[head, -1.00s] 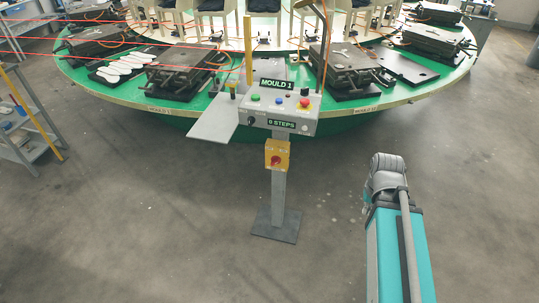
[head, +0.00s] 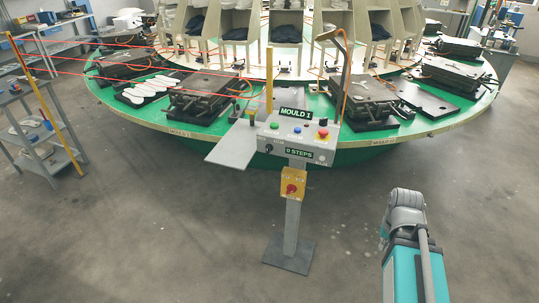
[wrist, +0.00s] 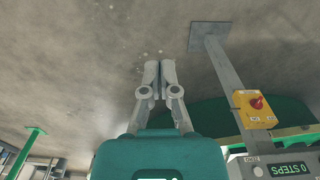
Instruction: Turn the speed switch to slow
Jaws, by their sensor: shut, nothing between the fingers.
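The grey control box (head: 297,147) stands on a post in the middle of the head view. It has a small black knob (head: 268,149) at the lower left of its front, beside a "0 STEPS" display (head: 299,154). Below it, a yellow box (head: 293,180) carries a red rotary knob (head: 291,189); this knob also shows in the wrist view (wrist: 257,102). The labels are too small to tell which knob sets speed, or its setting. My gripper (wrist: 160,68) is shut and empty in the wrist view, over bare floor, left of the yellow box and apart from it.
The round green carousel (head: 200,137) with several dark moulds fills the area behind the box. A grey side plate (head: 232,146) juts left of the post, whose foot plate (head: 288,255) rests on the floor. A shelf trolley (head: 40,150) stands left. The floor around the post is clear.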

